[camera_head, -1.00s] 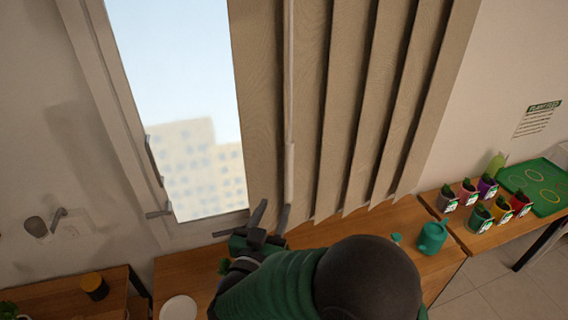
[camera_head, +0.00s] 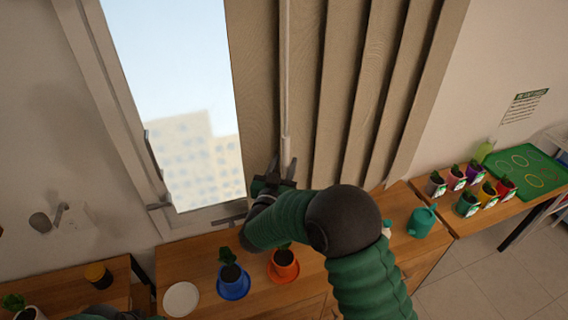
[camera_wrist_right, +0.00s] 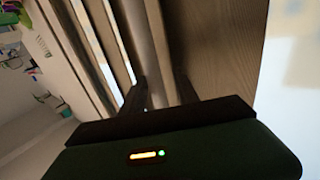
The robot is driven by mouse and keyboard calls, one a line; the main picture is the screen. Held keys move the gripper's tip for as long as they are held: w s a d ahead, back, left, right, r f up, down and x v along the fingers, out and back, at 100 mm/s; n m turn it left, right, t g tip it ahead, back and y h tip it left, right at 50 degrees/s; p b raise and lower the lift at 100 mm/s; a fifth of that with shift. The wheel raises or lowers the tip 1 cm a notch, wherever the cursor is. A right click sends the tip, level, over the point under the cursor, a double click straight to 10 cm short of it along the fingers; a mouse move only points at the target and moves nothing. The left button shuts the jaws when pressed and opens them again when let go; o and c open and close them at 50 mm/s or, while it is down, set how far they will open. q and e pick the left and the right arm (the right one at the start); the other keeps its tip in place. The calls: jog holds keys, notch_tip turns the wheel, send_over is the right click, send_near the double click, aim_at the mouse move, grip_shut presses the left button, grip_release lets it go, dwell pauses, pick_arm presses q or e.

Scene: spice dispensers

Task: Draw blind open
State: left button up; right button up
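The beige vertical-slat blind (camera_head: 340,90) covers the right part of the window (camera_head: 170,80); the left part is uncovered. A thin pale wand (camera_head: 285,100) hangs down in front of the blind. My right gripper (camera_head: 282,165) is at the wand's lower part, its fingers pointing up and spread to either side. In the right wrist view, the two fingers (camera_wrist_right: 162,92) stand apart, with the wand (camera_wrist_right: 143,35) running down toward the gap between them. Whether they touch it cannot be told. Only a dark bit of my left arm shows at the bottom edge; its gripper is not seen.
A wooden counter (camera_head: 205,255) below holds a blue pot (camera_head: 233,285), an orange pot (camera_head: 283,268), a white plate (camera_head: 181,299) and a green watering can (camera_head: 421,222). Several small pots and a green tray (camera_head: 525,170) stand at right. A window handle (camera_head: 158,206) is at left.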

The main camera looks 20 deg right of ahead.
jog(key=shift+a, duration=0.1)
jog(key=c, duration=0.5)
grip_shut()
jog(key=shift+d, duration=0.55)
jog(key=shift+a, duration=0.2)
